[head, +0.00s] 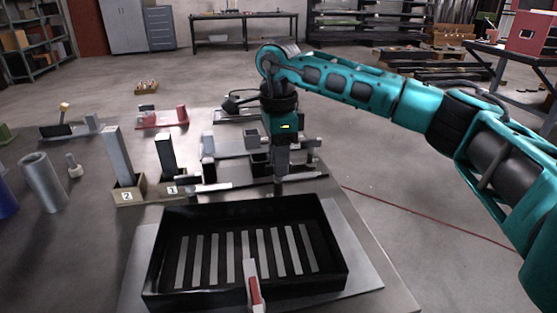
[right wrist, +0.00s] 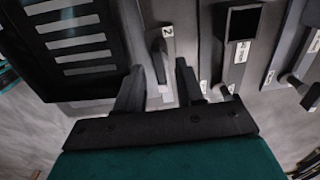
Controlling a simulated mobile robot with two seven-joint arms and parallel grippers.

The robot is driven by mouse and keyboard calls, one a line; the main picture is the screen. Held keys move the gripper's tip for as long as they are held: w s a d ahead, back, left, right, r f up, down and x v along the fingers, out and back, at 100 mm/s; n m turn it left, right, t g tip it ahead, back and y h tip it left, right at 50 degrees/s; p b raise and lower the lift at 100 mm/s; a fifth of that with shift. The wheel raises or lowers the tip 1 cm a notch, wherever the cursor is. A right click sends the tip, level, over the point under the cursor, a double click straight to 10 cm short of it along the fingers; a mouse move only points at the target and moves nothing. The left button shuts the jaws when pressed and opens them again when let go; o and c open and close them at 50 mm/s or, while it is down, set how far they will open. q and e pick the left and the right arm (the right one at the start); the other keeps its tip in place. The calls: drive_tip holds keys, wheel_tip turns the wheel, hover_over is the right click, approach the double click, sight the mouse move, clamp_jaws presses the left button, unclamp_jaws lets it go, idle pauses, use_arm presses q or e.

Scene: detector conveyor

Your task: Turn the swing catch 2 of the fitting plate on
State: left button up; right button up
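In the right wrist view, the swing catch 2 (right wrist: 160,60) is a dark lever on a grey strip with a "2" label at its far end. My right gripper (right wrist: 160,84) is open, its two dark fingers apart on either side of the catch's lower part. No grip on it shows, and I cannot tell whether a finger touches it. In the head view, my right gripper (head: 278,188) points down just behind the black slotted tray, and hides the catch there. My left gripper is in neither view.
The black slotted tray (head: 334,222) stands close in front of the right gripper. Upright grey bars stand in holders labelled 2 (head: 128,196) and 1 (head: 172,189) to the left. More labelled fittings (right wrist: 238,52) lie right of the catch.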

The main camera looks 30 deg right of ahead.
drive_tip(key=shift+f, duration=0.2)
clamp_jaws()
idle(0.3)
idle(1.1)
